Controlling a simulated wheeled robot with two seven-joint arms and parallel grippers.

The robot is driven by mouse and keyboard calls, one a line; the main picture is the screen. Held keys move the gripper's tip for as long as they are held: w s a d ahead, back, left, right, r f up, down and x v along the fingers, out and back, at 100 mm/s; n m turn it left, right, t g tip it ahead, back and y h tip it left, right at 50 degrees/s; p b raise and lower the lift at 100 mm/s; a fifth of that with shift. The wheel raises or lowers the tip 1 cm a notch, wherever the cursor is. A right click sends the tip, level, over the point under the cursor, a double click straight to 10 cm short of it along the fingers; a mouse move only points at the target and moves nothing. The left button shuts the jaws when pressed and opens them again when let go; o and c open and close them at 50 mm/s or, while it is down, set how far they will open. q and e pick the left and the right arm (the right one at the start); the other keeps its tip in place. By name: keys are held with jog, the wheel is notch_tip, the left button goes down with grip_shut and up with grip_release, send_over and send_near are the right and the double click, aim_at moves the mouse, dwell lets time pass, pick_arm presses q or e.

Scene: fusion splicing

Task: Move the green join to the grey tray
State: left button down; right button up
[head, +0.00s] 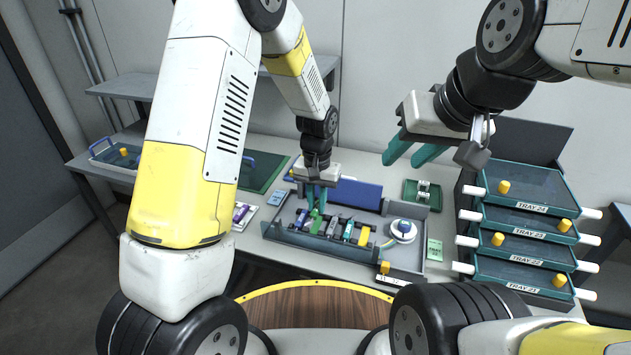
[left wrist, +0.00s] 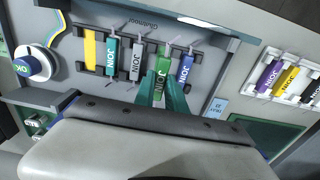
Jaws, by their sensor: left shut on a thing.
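The green join (head: 316,222) stands in a row of joins on a dark rack; it also shows in the left wrist view (left wrist: 161,82). My left gripper (head: 316,196) reaches down from above, its teal fingers (left wrist: 162,99) shut on the green join. The join still appears at the rack, between a grey join (left wrist: 136,62) and a blue join (left wrist: 185,68). The rack lies inside a large grey tray (head: 436,254). My right gripper (head: 411,153) is open and empty, raised above the table at the right.
A teal join (left wrist: 111,57) and a yellow piece (left wrist: 90,50) share the rack. A round white device (head: 403,231) sits right of it. A white holder (head: 243,214) with purple and black joins lies left. Stacked labelled trays (head: 528,210) stand at the right.

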pick_arm(q)
jog(key=shift+f, duration=2)
jog(key=shift+f, duration=0.65)
jog(key=c, duration=1.3)
grip_release()
notch_tip(320, 180, up, 8)
jog(key=shift+a+r, duration=0.15)
notch_tip(320, 180, up, 8)
jog(key=t, duration=0.1)
send_over(317, 225)
jog(key=s+a, duration=0.2)
jog(key=a, duration=0.2)
jog(key=s+a+r+n+t+h, duration=0.2)
jog(key=s+a+r, duration=0.25)
jog(key=r, duration=0.45)
jog(key=s+a+r+t, duration=0.1)
jog(key=s+a+r, duration=0.2)
jog(key=s, duration=0.3)
jog(key=s+a+r+n+t, duration=0.1)
jog(key=s+a+r+t, duration=0.1)
jog(key=s+r, duration=0.2)
jog(key=s, duration=0.3)
jog(key=shift+s+a+r, duration=0.15)
jog(key=shift+a+r, duration=0.25)
